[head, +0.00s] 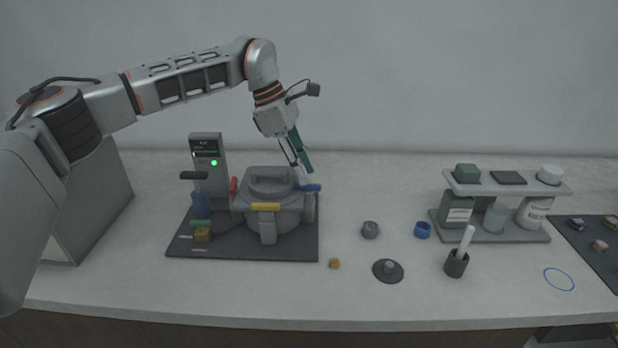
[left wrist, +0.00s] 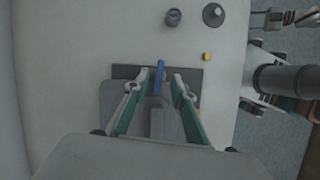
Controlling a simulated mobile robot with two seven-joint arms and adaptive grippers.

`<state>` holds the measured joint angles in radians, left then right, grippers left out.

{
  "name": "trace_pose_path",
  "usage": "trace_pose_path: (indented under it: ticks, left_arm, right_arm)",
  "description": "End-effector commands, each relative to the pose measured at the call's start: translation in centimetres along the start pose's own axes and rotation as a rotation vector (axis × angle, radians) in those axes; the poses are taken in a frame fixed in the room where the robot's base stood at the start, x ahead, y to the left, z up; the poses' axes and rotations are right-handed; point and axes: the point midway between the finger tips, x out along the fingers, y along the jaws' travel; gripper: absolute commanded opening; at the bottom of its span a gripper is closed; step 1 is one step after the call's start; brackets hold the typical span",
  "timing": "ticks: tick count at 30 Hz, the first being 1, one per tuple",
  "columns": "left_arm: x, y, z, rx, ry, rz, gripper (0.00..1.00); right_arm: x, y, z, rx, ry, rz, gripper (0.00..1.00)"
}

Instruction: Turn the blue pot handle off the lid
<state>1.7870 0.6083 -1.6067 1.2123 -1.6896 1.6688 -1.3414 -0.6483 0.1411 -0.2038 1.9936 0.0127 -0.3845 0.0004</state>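The blue pot handle (head: 311,187) sticks out at the right of the grey pot's lid (head: 271,182). In the left wrist view the blue handle (left wrist: 159,77) shows as a narrow bar between my left fingers. My left gripper (head: 301,172) comes down from above at the pot's right side. In the left wrist view my left gripper (left wrist: 161,82) is open, one finger on each side of the handle, with gaps between. A red handle (head: 233,186) and a yellow handle (head: 265,206) also sit around the lid. My right gripper cannot be made out clearly.
The pot stands on a dark base plate (head: 290,249) with a control post (head: 207,160) behind. A shelf (head: 508,184) stands farther right.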

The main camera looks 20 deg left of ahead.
Motion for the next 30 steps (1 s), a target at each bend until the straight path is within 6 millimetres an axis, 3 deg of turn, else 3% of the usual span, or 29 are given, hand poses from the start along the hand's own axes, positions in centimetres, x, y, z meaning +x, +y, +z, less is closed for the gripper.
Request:
trace_pose_path:
  ticks: [6, 16, 17, 19, 20, 30]
  left_arm:
    - [2.4, 0.0, 0.0, 0.0, 0.0, -0.001, 0.25]
    - [2.8, 0.0, 0.1, 0.0, -0.001, 0.0, 0.25]
    - [2.8, 0.0, 0.1, 0.0, -0.001, 0.0, 0.22]
    - [2.8, 0.0, 0.1, 0.0, -0.001, 0.0, 0.04]
    - [2.8, 0.0, 0.1, 0.0, -0.001, 0.0, 0.0]
    - [2.7, 0.0, 0.1, -0.012, -0.001, 0.006, 0.0]
  right_arm:
    - [0.3, 0.3, -1.0, -0.004, 0.019, 0.005, 0.4]
    - [0.6, 0.6, -1.6, -0.006, 0.03, 0.009, 0.4]
    - [0.6, 0.6, -1.6, -0.006, 0.03, 0.009, 0.4]
    - [0.6, 0.6, -1.6, -0.006, 0.03, 0.01, 0.4]
    - [0.6, 0.6, -1.6, -0.006, 0.029, 0.01, 0.4]
    - [0.1, 0.5, -1.1, -0.003, 0.017, 0.007, 0.4]
